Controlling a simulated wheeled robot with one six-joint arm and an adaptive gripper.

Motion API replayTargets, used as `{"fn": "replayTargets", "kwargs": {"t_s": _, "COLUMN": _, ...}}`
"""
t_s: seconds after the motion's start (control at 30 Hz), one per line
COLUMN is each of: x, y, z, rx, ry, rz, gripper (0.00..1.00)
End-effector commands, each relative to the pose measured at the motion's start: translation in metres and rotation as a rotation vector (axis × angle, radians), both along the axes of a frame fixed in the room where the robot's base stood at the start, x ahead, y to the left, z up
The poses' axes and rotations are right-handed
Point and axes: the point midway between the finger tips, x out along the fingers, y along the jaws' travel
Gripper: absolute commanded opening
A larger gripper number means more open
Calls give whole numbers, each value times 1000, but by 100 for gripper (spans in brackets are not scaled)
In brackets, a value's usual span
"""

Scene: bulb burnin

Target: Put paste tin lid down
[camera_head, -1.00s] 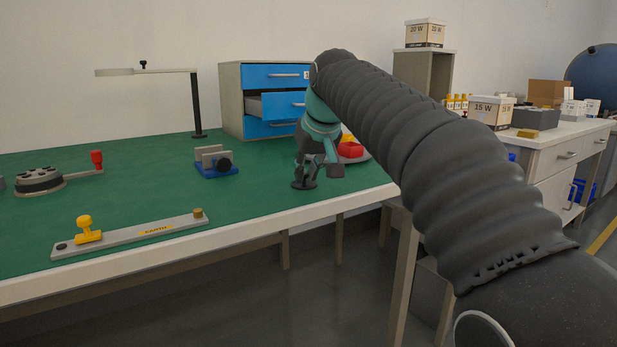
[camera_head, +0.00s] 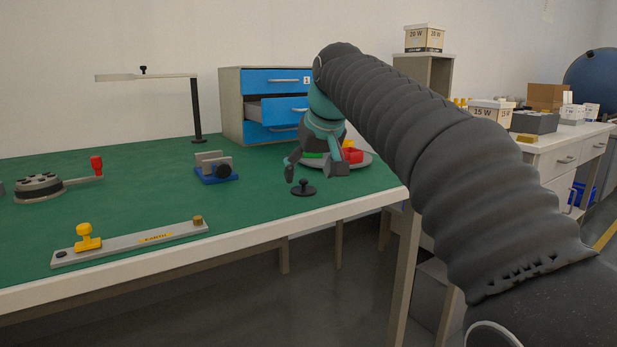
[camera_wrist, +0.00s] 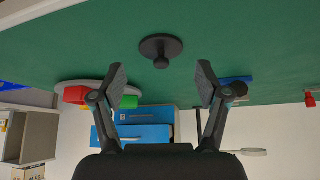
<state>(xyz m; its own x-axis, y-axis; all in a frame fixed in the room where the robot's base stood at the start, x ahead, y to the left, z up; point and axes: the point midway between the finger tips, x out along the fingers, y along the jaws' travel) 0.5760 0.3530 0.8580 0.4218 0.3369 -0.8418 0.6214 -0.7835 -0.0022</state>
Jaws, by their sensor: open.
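The paste tin lid (camera_head: 303,189) is a small dark disc with a round knob. It lies flat, knob up, on the green bench top near the front edge. It also shows in the wrist view (camera_wrist: 160,47), beyond the fingertips and between them. My gripper (camera_head: 318,174) is open and empty just above the lid, its two fingers spread wide and apart from it. In the wrist view my gripper (camera_wrist: 162,82) shows both fingers with nothing between them. I cannot make out the paste tin itself.
A round grey tray (camera_head: 363,160) with red, yellow and green blocks stands close behind my gripper. A drawer cabinet (camera_head: 232,105) has its middle drawer pulled out. A blue vise (camera_head: 215,168) and a long grey bar (camera_head: 150,237) lie to the left. The green bench between is clear.

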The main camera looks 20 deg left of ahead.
Motion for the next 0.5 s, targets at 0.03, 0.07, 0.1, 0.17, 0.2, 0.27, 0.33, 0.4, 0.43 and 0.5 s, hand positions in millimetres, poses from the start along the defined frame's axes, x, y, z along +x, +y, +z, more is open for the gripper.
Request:
{"fn": "replayTargets", "kwargs": {"t_s": 0.03, "x": -5, "y": -4, "z": 14, "rx": 2, "ry": -2, "rz": 0, "gripper": 75}}
{"fn": "replayTargets", "kwargs": {"t_s": 0.07, "x": -7, "y": -6, "z": 19, "rx": 2, "ry": -3, "rz": 0, "gripper": 75}}
{"fn": "replayTargets", "kwargs": {"t_s": 0.1, "x": -11, "y": -9, "z": 25, "rx": 2, "ry": -2, "rz": 0, "gripper": 75}}
{"fn": "replayTargets", "kwargs": {"t_s": 0.17, "x": -16, "y": -13, "z": 36, "rx": 2, "ry": -2, "rz": 0, "gripper": 75}}
{"fn": "replayTargets", "kwargs": {"t_s": 0.2, "x": -19, "y": -15, "z": 42, "rx": 2, "ry": -3, "rz": 0, "gripper": 75}}
{"fn": "replayTargets", "kwargs": {"t_s": 0.27, "x": -24, "y": -19, "z": 51, "rx": 2, "ry": -2, "rz": 0, "gripper": 75}}
{"fn": "replayTargets", "kwargs": {"t_s": 0.33, "x": -28, "y": -23, "z": 59, "rx": 1, "ry": -2, "rz": 0, "gripper": 75}}
{"fn": "replayTargets", "kwargs": {"t_s": 0.4, "x": -32, "y": -26, "z": 66, "rx": 1, "ry": -1, "rz": 0, "gripper": 75}}
{"fn": "replayTargets", "kwargs": {"t_s": 0.43, "x": -33, "y": -27, "z": 69, "rx": 1, "ry": -2, "rz": 0, "gripper": 75}}
{"fn": "replayTargets", "kwargs": {"t_s": 0.5, "x": -35, "y": -29, "z": 73, "rx": 1, "ry": -2, "rz": 0, "gripper": 75}}
